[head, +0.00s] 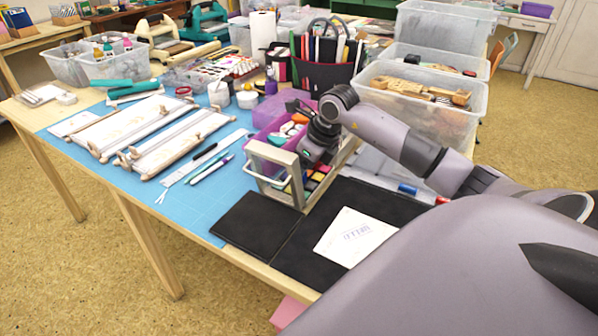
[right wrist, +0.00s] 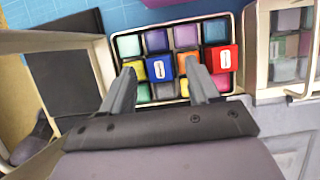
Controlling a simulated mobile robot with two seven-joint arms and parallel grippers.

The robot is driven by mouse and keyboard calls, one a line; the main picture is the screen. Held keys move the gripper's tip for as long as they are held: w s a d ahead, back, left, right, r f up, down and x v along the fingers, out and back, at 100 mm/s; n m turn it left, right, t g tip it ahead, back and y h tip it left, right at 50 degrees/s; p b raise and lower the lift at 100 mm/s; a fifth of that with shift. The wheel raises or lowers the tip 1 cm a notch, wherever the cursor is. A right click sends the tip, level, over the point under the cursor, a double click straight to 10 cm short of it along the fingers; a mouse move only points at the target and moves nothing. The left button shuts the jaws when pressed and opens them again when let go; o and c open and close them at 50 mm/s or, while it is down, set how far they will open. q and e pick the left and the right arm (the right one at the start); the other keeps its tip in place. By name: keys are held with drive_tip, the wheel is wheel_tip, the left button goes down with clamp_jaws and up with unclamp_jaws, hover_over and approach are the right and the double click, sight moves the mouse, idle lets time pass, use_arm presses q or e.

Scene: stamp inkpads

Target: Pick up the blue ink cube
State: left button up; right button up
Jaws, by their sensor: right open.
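The blue ink cube (right wrist: 168,66) has a white label and sits in a tray (right wrist: 113,62) of coloured ink cubes, between a yellow cube (right wrist: 138,70) and an orange cube (right wrist: 184,57). My right gripper (right wrist: 159,73) is open and empty, pointing down at the tray. Its fingertips show to the left and right of the blue cube; I cannot tell their height above it. In the head view, my right gripper (head: 317,150) is over the wooden holder (head: 298,197) with the cubes, which it partly hides. My left gripper is not in view.
A red labelled cube (right wrist: 221,59) stands right of the orange one. The holder's wooden walls rise beside the tray. Nearby are a purple bin (head: 256,154), a black pad (head: 256,225) and a stamped white card (head: 355,236). Clear plastic bins (head: 440,118) stand behind my arm.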

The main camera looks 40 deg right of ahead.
drive_tip(key=shift+w+a+f, duration=0.1)
drive_tip(key=shift+w+f, duration=0.1)
drive_tip(key=shift+f, duration=0.2)
drive_tip(key=shift+c, duration=0.3)
drive_tip(key=c, duration=1.1)
drive_tip(key=shift+o, duration=0.2)
wheel_tip(320, 180, up, 20)
drive_tip(key=p, duration=0.1)
drive_tip(key=shift+p, duration=0.4)
